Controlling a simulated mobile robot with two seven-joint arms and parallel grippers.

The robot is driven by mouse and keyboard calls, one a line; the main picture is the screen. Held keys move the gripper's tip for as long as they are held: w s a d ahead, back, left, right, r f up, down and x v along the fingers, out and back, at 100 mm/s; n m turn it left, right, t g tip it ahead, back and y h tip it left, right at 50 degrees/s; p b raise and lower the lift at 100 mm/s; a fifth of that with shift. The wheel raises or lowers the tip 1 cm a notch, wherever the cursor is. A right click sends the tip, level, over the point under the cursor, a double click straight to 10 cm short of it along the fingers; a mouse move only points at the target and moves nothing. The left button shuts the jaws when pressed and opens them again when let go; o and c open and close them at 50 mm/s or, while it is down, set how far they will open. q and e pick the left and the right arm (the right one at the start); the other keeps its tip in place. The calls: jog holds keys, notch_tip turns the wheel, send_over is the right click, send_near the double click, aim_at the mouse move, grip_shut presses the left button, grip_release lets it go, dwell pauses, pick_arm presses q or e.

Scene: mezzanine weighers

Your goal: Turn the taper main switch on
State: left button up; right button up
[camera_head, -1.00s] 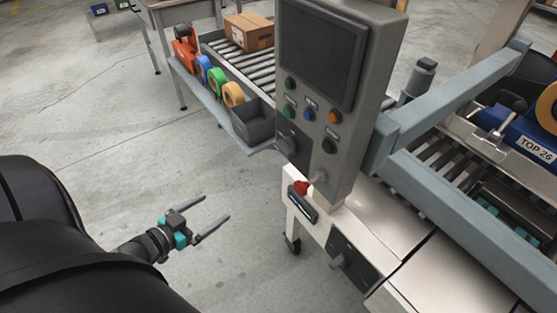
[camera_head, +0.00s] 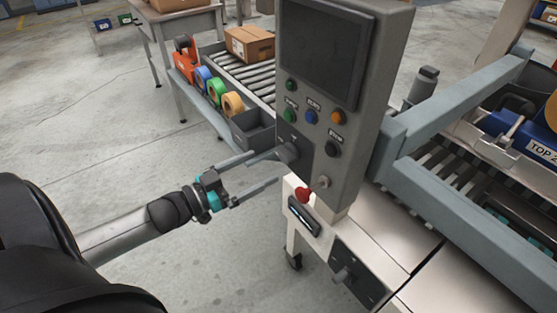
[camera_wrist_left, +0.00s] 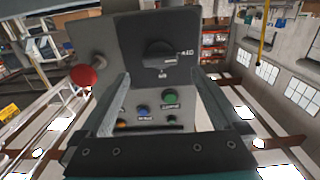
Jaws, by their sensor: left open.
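The control box (camera_head: 370,100) of the taper stands upright in the head view. A dark rotary switch knob (camera_head: 288,152) sits on its lower left part. In the left wrist view the black knob (camera_wrist_left: 160,55) is ahead, beyond the fingertips, on a dark plate with small white labels I cannot read surely. My left gripper (camera_head: 274,168) is open and empty, its fingers pointing at the box beside the knob. In the head view the upper fingertip overlaps the knob's left side; I cannot tell if it touches. My right gripper is not in view.
A red mushroom button (camera_head: 303,195) sits below the knob; it also shows in the wrist view (camera_wrist_left: 84,76). Coloured buttons (camera_head: 310,117) are above. Tape rolls (camera_head: 217,88) stand on a side shelf. Floor at left is clear.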

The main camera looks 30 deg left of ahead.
aim_at(281, 157)
pick_arm(q)
jog(key=b+x, duration=0.1)
jog(key=x, duration=0.3)
jog(key=shift+w+d, duration=0.1)
jog(key=shift+w, duration=0.25)
jog(key=shift+x, duration=0.95)
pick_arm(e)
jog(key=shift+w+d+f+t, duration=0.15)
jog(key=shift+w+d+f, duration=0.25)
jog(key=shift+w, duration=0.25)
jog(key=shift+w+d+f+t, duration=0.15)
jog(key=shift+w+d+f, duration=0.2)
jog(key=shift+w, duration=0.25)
pick_arm(q)
jog(key=c, duration=1.3)
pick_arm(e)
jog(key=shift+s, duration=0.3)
